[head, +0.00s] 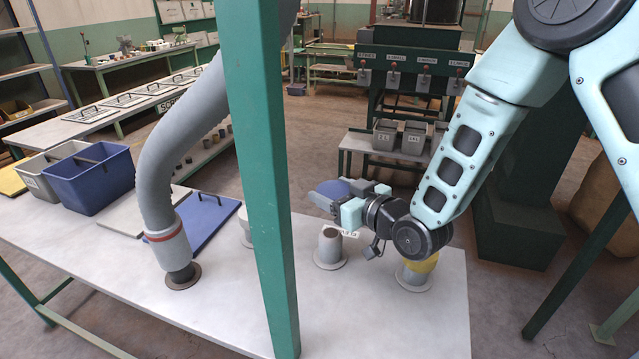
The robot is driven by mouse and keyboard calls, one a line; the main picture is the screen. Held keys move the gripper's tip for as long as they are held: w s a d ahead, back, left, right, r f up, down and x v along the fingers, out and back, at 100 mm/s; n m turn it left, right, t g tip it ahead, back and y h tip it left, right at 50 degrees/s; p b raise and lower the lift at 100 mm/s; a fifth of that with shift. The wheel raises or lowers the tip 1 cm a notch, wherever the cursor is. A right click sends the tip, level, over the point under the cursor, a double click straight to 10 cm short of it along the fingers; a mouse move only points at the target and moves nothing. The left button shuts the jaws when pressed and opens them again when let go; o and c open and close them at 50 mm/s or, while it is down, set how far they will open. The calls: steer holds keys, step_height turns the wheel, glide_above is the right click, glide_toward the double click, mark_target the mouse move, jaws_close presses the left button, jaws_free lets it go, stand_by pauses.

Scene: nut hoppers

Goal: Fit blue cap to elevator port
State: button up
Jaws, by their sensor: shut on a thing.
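My gripper (328,198) is shut on the blue cap (334,188), in the middle of the head view. The fingers and wrist hide part of the cap. The cap is in the air above the table, above and apart from a short grey port (328,251) with a flanged base and no cap on it. A small label partly shows behind this port; I cannot read it for sure, so I cannot tell that it is the elevator port. To its right, another port (415,281) wears a yellow cap (421,264), partly behind my arm.
A green post (262,180) stands in front, hiding part of another pale port (244,238). A grey hose (165,170) sits on a port at the left. A blue lid (205,222), a blue bin (88,183) and a grey bin (42,177) are on the white table (380,325). Its front right is clear.

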mark_target(331, 233)
steer(key=shift+a, duration=0.35)
steer(key=shift+d+f+b, duration=0.1)
steer(key=shift+f+b, duration=2.1)
steer(key=shift+f, duration=1.45)
steer(key=shift+f+b, duration=1.5)
steer(key=shift+b, duration=0.1)
steer(key=o, duration=1)
steer(key=shift+o, duration=0.2)
